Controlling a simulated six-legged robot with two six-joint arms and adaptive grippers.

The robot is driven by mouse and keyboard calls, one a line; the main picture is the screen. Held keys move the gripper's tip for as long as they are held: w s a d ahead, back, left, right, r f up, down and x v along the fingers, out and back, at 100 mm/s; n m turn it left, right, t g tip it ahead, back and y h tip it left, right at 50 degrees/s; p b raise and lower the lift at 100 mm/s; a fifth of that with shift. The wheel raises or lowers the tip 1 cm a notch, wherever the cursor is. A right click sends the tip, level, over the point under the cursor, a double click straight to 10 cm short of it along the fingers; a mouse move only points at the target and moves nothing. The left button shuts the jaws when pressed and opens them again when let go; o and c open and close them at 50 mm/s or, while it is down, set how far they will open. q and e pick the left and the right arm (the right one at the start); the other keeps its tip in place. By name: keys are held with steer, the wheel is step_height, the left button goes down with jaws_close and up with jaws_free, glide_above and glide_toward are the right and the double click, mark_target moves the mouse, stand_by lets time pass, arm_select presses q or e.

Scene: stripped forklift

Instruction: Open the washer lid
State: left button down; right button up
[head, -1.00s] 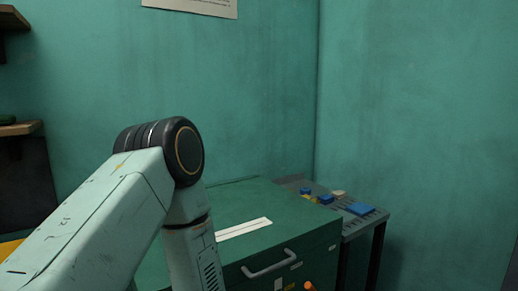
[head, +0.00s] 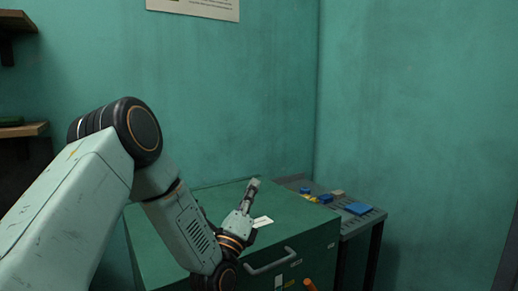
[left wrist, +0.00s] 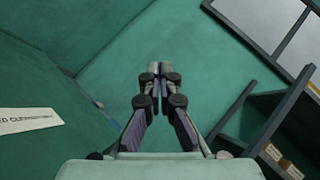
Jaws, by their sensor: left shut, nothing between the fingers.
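The green washer (head: 310,244) stands low in the middle of the head view, with its flat lid (head: 296,208) down. A grey bar handle (head: 271,262) is on its front face. A white label lies on the lid and shows in the left wrist view (left wrist: 28,120). My left gripper (head: 253,184) is above the lid toward its back edge, pointing away from me, shut and empty. Its fingertips (left wrist: 154,66) are together in the left wrist view. I cannot tell whether they touch the lid. My right gripper is not in view.
A grey table (head: 372,217) with blue (head: 358,208) and yellow items stands right of the washer. Teal walls (head: 420,110) close in behind and to the right. Wooden shelves (head: 22,129) are at the far left.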

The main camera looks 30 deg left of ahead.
arm_select(q)
steer(key=a+x, duration=0.2)
steer(key=x, duration=1.1)
steer(key=shift+s+r+p, duration=0.3)
steer(key=shift+r+p, duration=0.1)
steer(key=shift+p, duration=0.05)
stand_by(0.9)
steer(key=shift+s, duration=0.15)
